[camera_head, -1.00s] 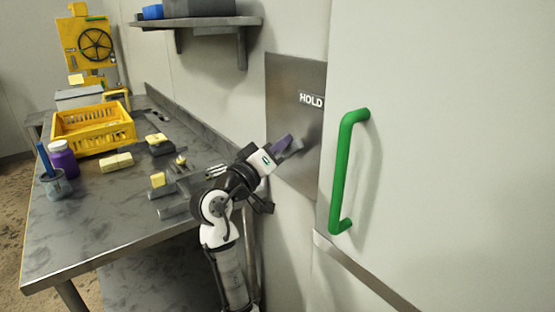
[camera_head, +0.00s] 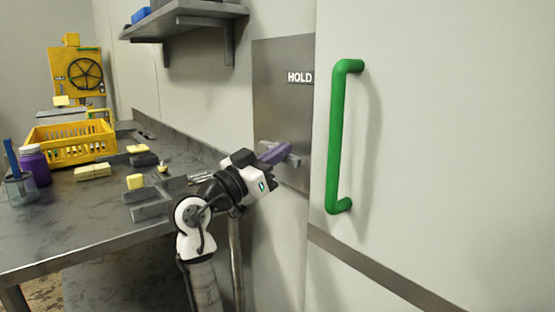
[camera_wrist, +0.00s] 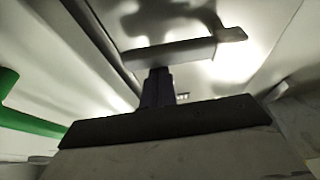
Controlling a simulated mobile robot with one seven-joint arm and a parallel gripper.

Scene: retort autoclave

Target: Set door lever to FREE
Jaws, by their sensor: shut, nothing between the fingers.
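The door lever (camera_head: 295,161) is a grey metal bar on a brushed metal plate (camera_head: 282,104) left of the large pale door. The word HOLD (camera_head: 299,77) is printed high on the plate; no FREE label is legible. My gripper (camera_head: 288,148) has purple fingers, shut and empty, in front of the lever and partly hiding it. In the wrist view the lever (camera_wrist: 170,53) crosses ahead of my fingertips (camera_wrist: 157,71). The tips meet its near edge in the picture; I cannot tell whether they touch it.
A green door handle (camera_head: 337,135) stands out just right of the plate. A metal table (camera_head: 60,225) at the left holds a yellow crate (camera_head: 72,143), a purple jar (camera_head: 35,166) and several small blocks. A shelf (camera_head: 185,18) hangs above the table.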

